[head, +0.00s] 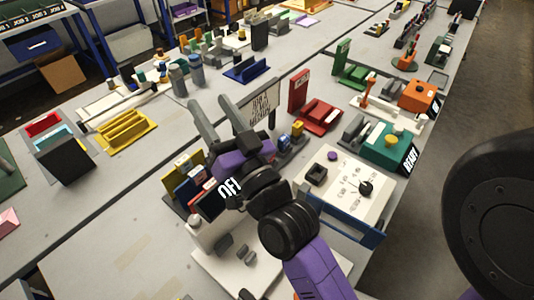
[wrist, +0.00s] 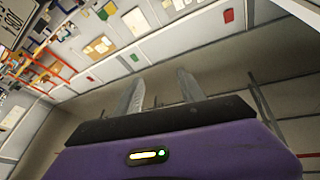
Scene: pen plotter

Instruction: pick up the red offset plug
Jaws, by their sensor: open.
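My gripper (head: 211,97) is raised above the middle of the bench in the head view, its two grey fingers spread apart with nothing between them. In the wrist view the open fingers (wrist: 160,88) point at a far wall, and no plug shows there. I cannot surely pick out the red offset plug. Red things in the head view are a red upright block (head: 298,90) with a red base piece (head: 319,115) right of my gripper, and a red patch in a tray (head: 43,124) at far left. My gripper touches none of these. My arm hides part of the bench.
A white panel with a black knob (head: 366,187) lies right of my arm. Coloured upright blocks (head: 183,172) and a dark "OFF" display (head: 227,190) stand close beside my wrist. A sign (head: 259,103) stands behind my gripper. The bench at lower left (head: 110,240) is mostly bare.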

